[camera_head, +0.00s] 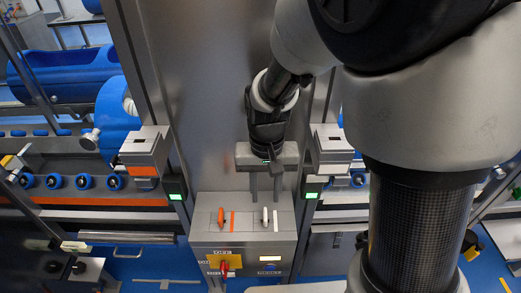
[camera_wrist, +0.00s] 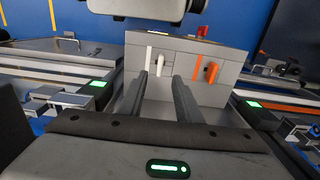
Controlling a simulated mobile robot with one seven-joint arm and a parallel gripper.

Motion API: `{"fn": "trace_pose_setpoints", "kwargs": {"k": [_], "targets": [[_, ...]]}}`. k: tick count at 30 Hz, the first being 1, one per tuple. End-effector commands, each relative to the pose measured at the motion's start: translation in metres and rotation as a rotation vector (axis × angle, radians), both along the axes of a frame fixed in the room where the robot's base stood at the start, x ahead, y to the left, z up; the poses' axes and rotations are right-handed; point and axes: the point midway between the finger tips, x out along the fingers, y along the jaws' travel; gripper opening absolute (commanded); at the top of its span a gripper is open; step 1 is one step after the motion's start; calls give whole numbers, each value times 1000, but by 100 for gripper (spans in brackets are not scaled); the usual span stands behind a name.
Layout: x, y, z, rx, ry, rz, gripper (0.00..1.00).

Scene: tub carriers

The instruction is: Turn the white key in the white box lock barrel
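The white key (camera_head: 265,216) stands in its lock barrel on the top face of the grey box (camera_head: 207,235), beside a white strip (camera_head: 276,221). It also shows in the wrist view (camera_wrist: 160,66), beyond and between my fingertips. My gripper (camera_head: 265,199) points down just above the box with its two fingers apart and nothing between them. In the wrist view my gripper (camera_wrist: 161,78) shows the same gap. I cannot tell the exact distance from the fingertips to the key. The barrel under the key is too small to make out.
An orange key (camera_head: 221,215) with an orange strip (camera_head: 233,221) sits left of the white key. A red switch (camera_head: 225,267) on a yellow plate is on the box front. Green-lit units (camera_head: 175,191) flank the box. A steel panel (camera_head: 210,110) rises behind.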

Motion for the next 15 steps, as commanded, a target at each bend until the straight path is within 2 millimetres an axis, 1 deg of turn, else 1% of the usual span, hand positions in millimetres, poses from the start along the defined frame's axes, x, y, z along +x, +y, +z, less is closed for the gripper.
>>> {"fn": "trace_pose_setpoints", "kwargs": {"k": [1,6,10,15], "targets": [[-1,-1,-13,-2,6,-1,31],[-1,-1,-45,-2,4,-1,31],[-1,-1,-63,-1,3,-2,31],[0,-1,-75,0,1,-2,31]]}}
